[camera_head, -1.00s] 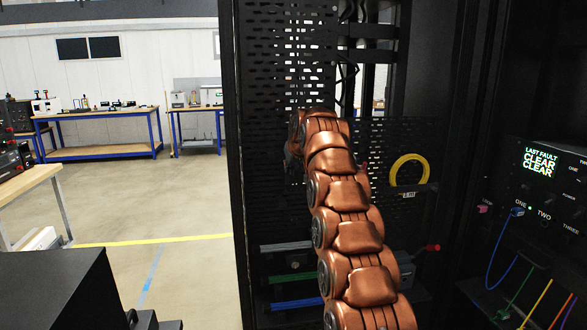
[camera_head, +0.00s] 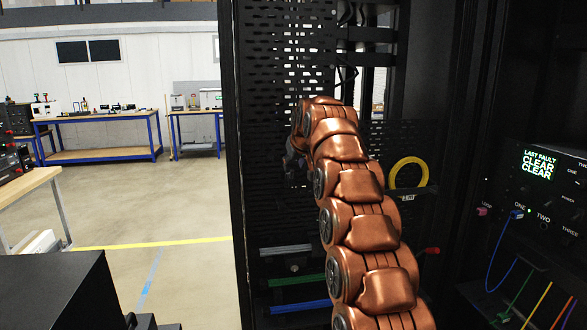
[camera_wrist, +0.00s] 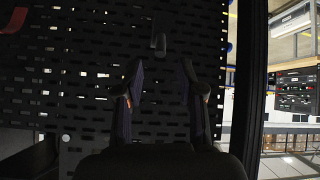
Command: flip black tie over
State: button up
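In the wrist view my gripper (camera_wrist: 161,72) is open. Its two dark fingers stand apart in front of a black perforated panel, with nothing visible between them. A small dark piece (camera_wrist: 159,36) with a lighter end sits on the panel just beyond the fingertips. It may be the black tie, but the view is too dark to be sure. In the head view my gripper (camera_head: 294,156) is mostly hidden behind my copper-coloured arm, close to the perforated panel. I cannot make out the tie there.
The perforated panel (camera_head: 280,90) stands inside a black rack. A yellow cable loop (camera_head: 408,173) hangs right of my arm. Green (camera_head: 297,280) and blue (camera_head: 296,305) bars lie below. A display panel (camera_head: 539,163) with coloured cables is at the right. Open floor lies left.

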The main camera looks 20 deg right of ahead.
jog(key=v, duration=0.7)
jog(key=shift+s, duration=0.1)
jog(key=s+a+f+g, duration=0.2)
jog(key=s+f, duration=0.7)
jog(key=s, duration=1)
jog(key=s+a+f+m+g, duration=0.1)
jog(key=s+f+g, duration=0.4)
jog(key=s+f, duration=0.5)
jog(key=s+a+f+g, duration=0.4)
jog(key=s+f, duration=0.6)
jog(key=s, duration=1.8)
